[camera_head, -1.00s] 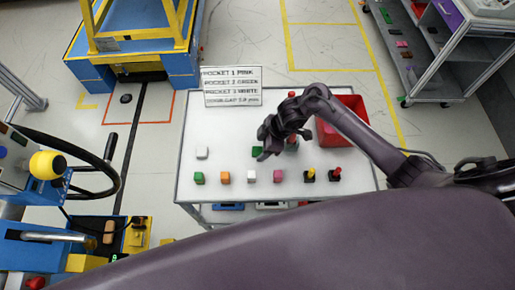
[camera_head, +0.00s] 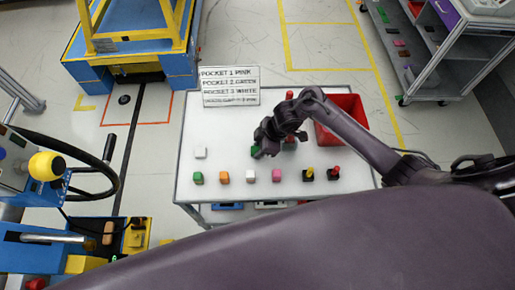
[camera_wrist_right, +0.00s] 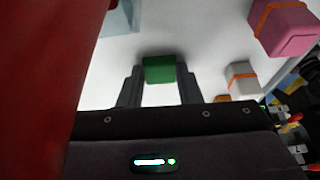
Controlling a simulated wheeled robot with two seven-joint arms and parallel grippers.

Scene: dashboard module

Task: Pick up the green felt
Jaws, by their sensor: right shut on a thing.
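The green felt (camera_wrist_right: 158,69) shows as a small green block between the two fingers of my right gripper (camera_wrist_right: 159,86) in the right wrist view. The fingers are shut on it. In the head view my right gripper (camera_head: 262,148) is low over the white cart top, and the green felt (camera_head: 255,151) is partly hidden by it. I cannot tell whether the felt still touches the cart top. My left gripper is not in view.
The white cart top (camera_head: 230,133) holds a front row with another green block (camera_head: 198,178), an orange block (camera_head: 224,177), a white block (camera_head: 250,176) and a pink block (camera_head: 276,175). A red bin (camera_head: 352,108) stands at the back right. A sign (camera_head: 230,86) stands at the back.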

